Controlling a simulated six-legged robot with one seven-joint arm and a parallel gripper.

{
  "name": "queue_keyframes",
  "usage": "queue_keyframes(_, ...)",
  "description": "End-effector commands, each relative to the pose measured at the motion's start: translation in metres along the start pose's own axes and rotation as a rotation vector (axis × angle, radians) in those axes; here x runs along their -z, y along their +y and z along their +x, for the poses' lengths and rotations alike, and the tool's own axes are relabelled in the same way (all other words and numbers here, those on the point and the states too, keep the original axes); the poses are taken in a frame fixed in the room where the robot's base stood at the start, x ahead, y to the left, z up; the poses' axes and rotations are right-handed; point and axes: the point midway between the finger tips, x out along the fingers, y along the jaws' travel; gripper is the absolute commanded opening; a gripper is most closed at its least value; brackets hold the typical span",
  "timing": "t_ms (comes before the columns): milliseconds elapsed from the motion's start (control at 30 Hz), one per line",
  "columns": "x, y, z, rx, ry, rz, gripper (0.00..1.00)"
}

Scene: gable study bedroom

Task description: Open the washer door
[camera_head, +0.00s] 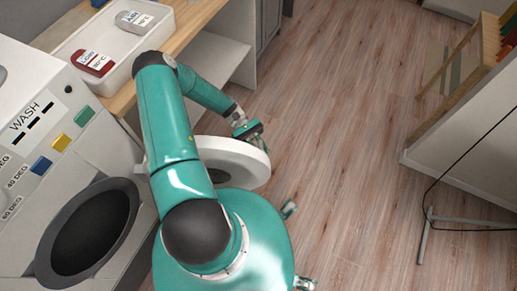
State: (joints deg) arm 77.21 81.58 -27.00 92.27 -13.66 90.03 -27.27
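The washer (75,140) stands at the left, with "WASH" lettering and coloured buttons on its panel. Its round dark opening (90,235) inside a grey rim is uncovered. A thick white round door (255,168) stands out from the washer's front on the right side of the opening, swung wide open. My teal arm crosses in front of part of it and hides where it joins the washer. My gripper (249,130) is at the door's upper edge, close to or touching it. Its fingers are too small and partly hidden to tell whether they are shut.
A wooden counter (185,25) behind the washer carries a white tray (118,75) with a red and a grey labelled item. At the right are a white low unit (460,165) with a wooden rack and a thin metal stand (425,235) with a black cable. The wooden floor between is clear.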

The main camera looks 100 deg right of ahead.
Motion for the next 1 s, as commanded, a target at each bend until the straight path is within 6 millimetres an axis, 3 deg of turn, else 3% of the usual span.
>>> queue_keyframes(533,0.0001,0.002,0.0011,-0.001,-0.002,-0.001,0.0)
queue_keyframes(567,0.0001,0.002,0.0009,-0.001,-0.002,-0.001,0.18)
queue_keyframes(667,0.0001,0.0022,0.0003,-0.002,-0.002,-0.001,0.35)
queue_keyframes(1000,0.0002,0.0027,-0.0053,-0.005,-0.002,0.0,0.35)
